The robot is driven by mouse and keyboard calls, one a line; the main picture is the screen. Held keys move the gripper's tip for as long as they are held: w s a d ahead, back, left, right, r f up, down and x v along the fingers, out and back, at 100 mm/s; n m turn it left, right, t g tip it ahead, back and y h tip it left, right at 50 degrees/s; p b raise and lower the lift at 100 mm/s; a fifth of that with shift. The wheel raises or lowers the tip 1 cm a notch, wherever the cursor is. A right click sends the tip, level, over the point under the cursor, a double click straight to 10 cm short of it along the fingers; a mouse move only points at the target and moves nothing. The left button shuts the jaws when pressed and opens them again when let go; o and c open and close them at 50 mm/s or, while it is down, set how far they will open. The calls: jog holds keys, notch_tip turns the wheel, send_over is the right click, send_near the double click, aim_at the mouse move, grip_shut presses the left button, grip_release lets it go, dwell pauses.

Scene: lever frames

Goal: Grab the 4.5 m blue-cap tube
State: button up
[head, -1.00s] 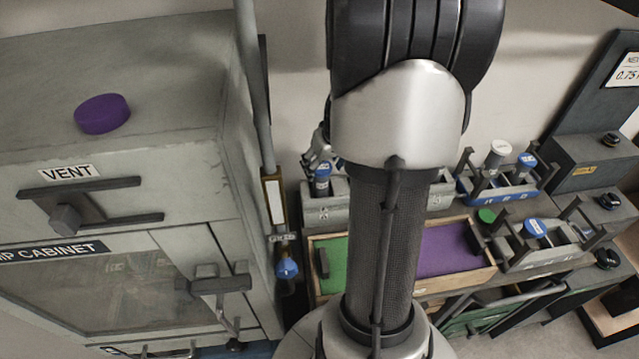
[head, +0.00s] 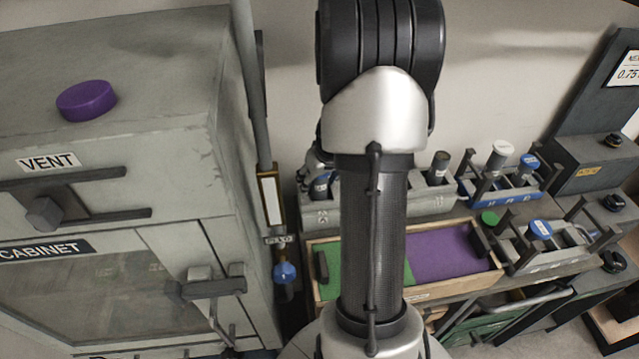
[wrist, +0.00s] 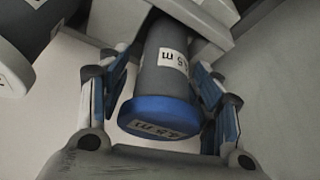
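The blue-cap tube (wrist: 163,75) is dark grey, and its blue cap (wrist: 160,115) reads 4.5 m in the wrist view. It stands in a grey rack (head: 430,203); in the head view its upper part (head: 320,187) shows at the rack's left end, partly covered. My gripper (wrist: 165,95) is open, with one blue-and-grey finger on each side of the tube. A gap shows between the left finger and the tube body; contact at the right finger is unclear. In the head view my gripper (head: 321,160) is mostly hidden behind my arm.
A grey cabinet (head: 180,160) with a vent handle stands close on the left, beside a vertical pipe (head: 250,90). A tray with green and purple sections (head: 455,255) lies in front of the rack. A blue rack (head: 515,190) and another grey rack (head: 545,262) hold capped tubes at right.

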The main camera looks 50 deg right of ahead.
jog(key=c, duration=1.3)
